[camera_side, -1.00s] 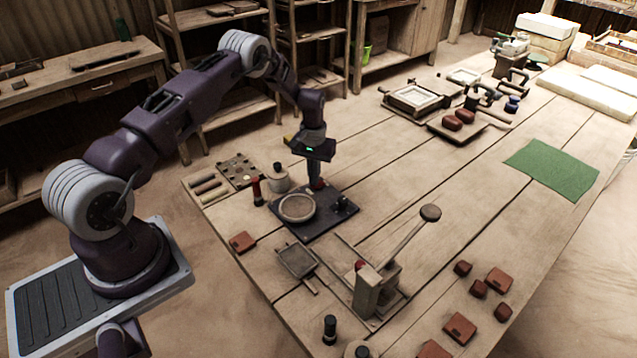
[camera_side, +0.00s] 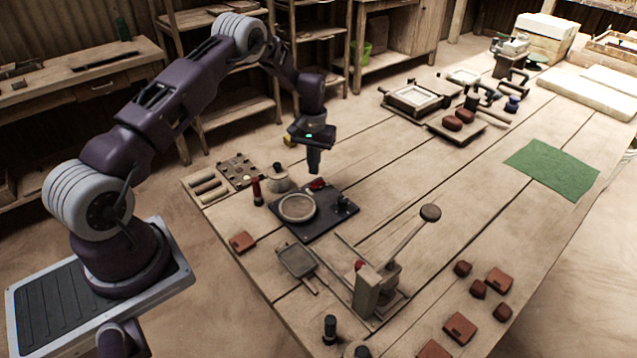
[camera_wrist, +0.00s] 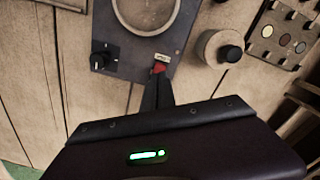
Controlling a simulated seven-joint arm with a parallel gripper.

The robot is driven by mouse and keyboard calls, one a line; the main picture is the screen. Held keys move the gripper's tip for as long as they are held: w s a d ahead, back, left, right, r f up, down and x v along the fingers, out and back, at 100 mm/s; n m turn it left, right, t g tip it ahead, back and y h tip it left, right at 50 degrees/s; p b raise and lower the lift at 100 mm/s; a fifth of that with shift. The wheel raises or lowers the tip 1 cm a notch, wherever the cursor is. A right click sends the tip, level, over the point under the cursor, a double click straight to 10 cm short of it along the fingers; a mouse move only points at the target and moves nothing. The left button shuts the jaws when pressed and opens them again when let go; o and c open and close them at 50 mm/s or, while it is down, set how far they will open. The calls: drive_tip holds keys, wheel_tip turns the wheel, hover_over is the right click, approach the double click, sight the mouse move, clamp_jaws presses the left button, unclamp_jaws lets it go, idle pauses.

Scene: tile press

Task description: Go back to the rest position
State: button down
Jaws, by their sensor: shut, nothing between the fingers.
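My gripper (camera_side: 314,168) hangs above the dark plate with the round disc, pointing down, in the side view. Its fingers are shut together with nothing between them. In the wrist view the closed fingertips (camera_wrist: 158,80) reach toward the red button (camera_wrist: 158,68) at the plate's edge. In the side view the red button (camera_side: 317,184) lies just below the fingertips, with a gap between them. The dark plate (camera_side: 325,222) carries a pale round disc (camera_side: 297,207) and a black knob (camera_side: 342,201).
A lever press (camera_side: 375,285) with a long handle stands at the table's front. A lidded pot (camera_side: 279,178), a red-and-black bottle (camera_side: 257,191) and a tray of colour samples (camera_side: 240,170) sit by the plate. Clay pieces (camera_side: 460,328) lie front right. A green cloth (camera_side: 552,170) lies on clear wood.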

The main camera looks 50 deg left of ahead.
drive_tip(key=shift+r, duration=1.15)
drive_tip(key=s+d+r+m+t, duration=0.1)
drive_tip(key=s+d+r, duration=0.25)
drive_tip(key=r, duration=0.45)
drive_tip(key=s+d+r+m+t, duration=0.15)
drive_tip(key=d+r, duration=0.25)
drive_tip(key=r, duration=0.5)
drive_tip(key=s+d+r, duration=0.3)
drive_tip(key=d+r, duration=0.1)
drive_tip(key=r, duration=0.4)
drive_tip(key=s+d+r+m+t, duration=0.1)
drive_tip(key=s+d+r, duration=0.25)
drive_tip(key=s, duration=0.25)
drive_tip(key=s+d+r+m, duration=0.1)
drive_tip(key=s+d+r, duration=0.1)
drive_tip(key=s+r, duration=0.25)
drive_tip(key=s+d+f+t, duration=0.1)
drive_tip(key=s+d, duration=0.1)
drive_tip(key=s, duration=0.5)
drive_tip(key=s+d+f+m+t, duration=0.1)
drive_tip(key=s, duration=0.7)
drive_tip(key=shift+s+d, duration=0.25)
drive_tip(key=shift+d, duration=0.1)
drive_tip(key=shift+w+m, duration=0.1)
drive_tip(key=shift+m, duration=0.15)
